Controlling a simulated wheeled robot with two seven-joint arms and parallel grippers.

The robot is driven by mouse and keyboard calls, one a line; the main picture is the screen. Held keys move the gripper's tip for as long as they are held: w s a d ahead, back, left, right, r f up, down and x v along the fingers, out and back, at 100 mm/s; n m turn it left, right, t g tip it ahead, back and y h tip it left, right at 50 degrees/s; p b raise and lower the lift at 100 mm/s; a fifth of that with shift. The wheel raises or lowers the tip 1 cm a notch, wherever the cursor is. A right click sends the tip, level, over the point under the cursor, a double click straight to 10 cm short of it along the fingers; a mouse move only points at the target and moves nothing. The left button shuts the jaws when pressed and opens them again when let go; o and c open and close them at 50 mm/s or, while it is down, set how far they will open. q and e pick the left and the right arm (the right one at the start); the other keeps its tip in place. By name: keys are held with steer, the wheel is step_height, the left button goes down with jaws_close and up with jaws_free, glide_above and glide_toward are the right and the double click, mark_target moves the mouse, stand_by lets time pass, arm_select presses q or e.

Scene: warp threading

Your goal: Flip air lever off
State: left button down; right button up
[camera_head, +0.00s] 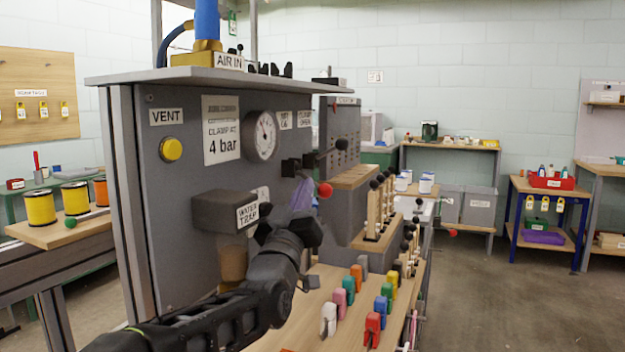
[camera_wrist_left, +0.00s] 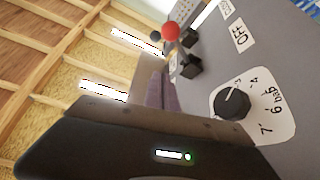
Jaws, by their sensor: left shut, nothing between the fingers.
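The grey air panel (camera_head: 180,200) stands at the centre left. Two levers stick out from its right part: one with a black ball (camera_head: 341,144) and a lower one with a red ball (camera_head: 325,190). In the left wrist view the red ball (camera_wrist_left: 170,31) shows beside black lever mounts (camera_wrist_left: 190,66), near an OFF label (camera_wrist_left: 239,36). I cannot tell which lever is for the air. My left gripper (camera_head: 300,196) is shut and empty, in front of the panel just below and left of the red ball. My right gripper is out of view.
A pressure dial (camera_head: 263,135), a yellow vent button (camera_head: 172,149) and a water trap box (camera_head: 225,211) are on the panel. Coloured clips (camera_head: 372,328) stand on the wooden bench below. Heddle-like wooden posts with black-ball levers (camera_head: 380,205) stand to the right.

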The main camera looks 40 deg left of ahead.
arm_select(q)
steer(key=v, duration=0.2)
steer(key=shift+s+f, duration=0.2)
steer(key=shift+s, duration=0.05)
stand_by(0.5)
